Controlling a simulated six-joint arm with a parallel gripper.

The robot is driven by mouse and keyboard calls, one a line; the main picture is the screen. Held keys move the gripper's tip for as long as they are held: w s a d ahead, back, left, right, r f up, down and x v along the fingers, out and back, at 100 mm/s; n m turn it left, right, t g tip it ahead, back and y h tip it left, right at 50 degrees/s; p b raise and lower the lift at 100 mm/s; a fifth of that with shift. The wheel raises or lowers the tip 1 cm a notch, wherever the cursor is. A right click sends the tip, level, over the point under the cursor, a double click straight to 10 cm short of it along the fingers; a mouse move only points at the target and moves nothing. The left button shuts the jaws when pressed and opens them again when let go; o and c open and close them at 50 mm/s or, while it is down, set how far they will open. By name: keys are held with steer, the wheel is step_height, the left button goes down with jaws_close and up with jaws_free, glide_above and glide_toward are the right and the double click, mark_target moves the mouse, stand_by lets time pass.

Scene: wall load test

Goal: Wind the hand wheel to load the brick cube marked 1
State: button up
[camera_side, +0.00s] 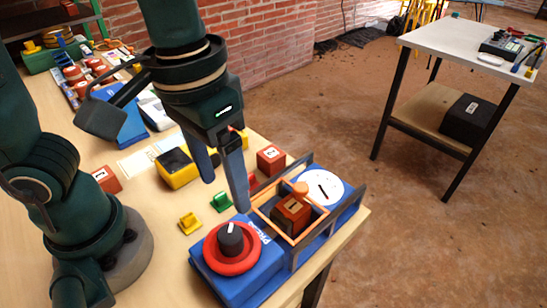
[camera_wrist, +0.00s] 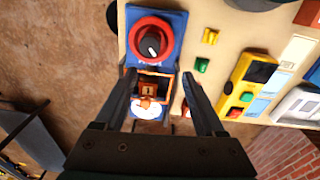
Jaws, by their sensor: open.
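The blue press (camera_side: 262,268) stands at the table's front edge. Its red hand wheel (camera_side: 231,262) has a black hub with a white mark; the wheel also shows in the wrist view (camera_wrist: 136,44). The brick cube marked 1 (camera_side: 289,216) sits inside the press's wooden frame, under an orange round-ended part (camera_side: 300,188); the cube also shows in the wrist view (camera_wrist: 148,90). A white dial (camera_side: 322,187) lies beyond it. My gripper (camera_side: 225,195) is open and empty above the table, behind the press and apart from the wheel.
Small yellow (camera_side: 189,223) and green (camera_side: 221,202) blocks lie beside the press. Red cubes stand behind the press (camera_side: 270,159) and near my base (camera_side: 106,180). A yellow and black device (camera_side: 178,170) is farther back. A white side table (camera_side: 470,45) stands apart at right.

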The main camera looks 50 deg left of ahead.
mark_target(229, 233)
steer(key=shift+s+d+f+m+g, duration=0.15)
steer(key=shift+s+d+f+m, duration=0.2)
steer(key=shift+d, duration=0.2)
steer(key=shift+s+d+f+m+g, duration=0.15)
steer(key=shift+s+d+f+m, duration=0.1)
steer(key=shift+d+f, duration=0.2)
steer(key=shift+s+d+f, duration=0.1)
steer(key=shift+s+f, duration=0.05)
steer(key=shift+f, duration=2.4)
jaws_close()
